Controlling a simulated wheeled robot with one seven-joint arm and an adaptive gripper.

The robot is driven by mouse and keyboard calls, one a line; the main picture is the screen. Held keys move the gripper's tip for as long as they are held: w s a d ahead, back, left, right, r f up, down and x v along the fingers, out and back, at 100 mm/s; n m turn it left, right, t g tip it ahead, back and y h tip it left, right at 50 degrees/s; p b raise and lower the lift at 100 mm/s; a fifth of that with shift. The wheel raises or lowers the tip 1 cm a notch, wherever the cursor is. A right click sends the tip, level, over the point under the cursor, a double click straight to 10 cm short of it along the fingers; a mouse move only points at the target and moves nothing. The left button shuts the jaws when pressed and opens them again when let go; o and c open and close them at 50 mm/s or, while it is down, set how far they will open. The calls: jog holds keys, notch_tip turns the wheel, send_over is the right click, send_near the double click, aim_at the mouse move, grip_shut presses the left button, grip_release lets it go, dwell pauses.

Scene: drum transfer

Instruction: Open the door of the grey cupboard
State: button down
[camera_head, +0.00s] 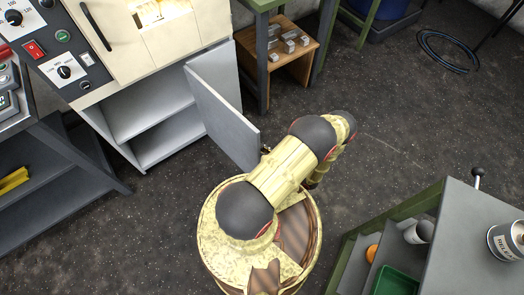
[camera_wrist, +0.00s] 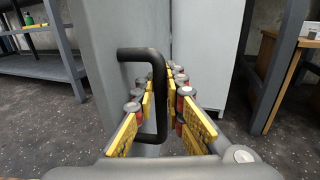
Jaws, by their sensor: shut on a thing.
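The grey cupboard (camera_head: 150,133) stands under the cream machine, and its shelf and inside show in the head view. Its door (camera_head: 222,115) stands well open, swung out toward my arm. In the wrist view, the door (camera_wrist: 105,45) is the grey panel on the left, and its black bar handle (camera_wrist: 160,100) stands upright between my fingers. My gripper (camera_wrist: 158,78), with yellow pads, is shut on the handle. In the head view my arm hides most of the gripper at the door's outer edge.
A dark workbench (camera_head: 65,180) stands left of the cupboard. A green-framed bench (camera_head: 480,225) with a can is at the lower right. The floor (camera_head: 400,125) between is clear.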

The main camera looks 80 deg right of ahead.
jog(key=c, duration=1.9)
grip_release()
jog(key=shift+w, duration=0.1)
jog(key=v, duration=1.2)
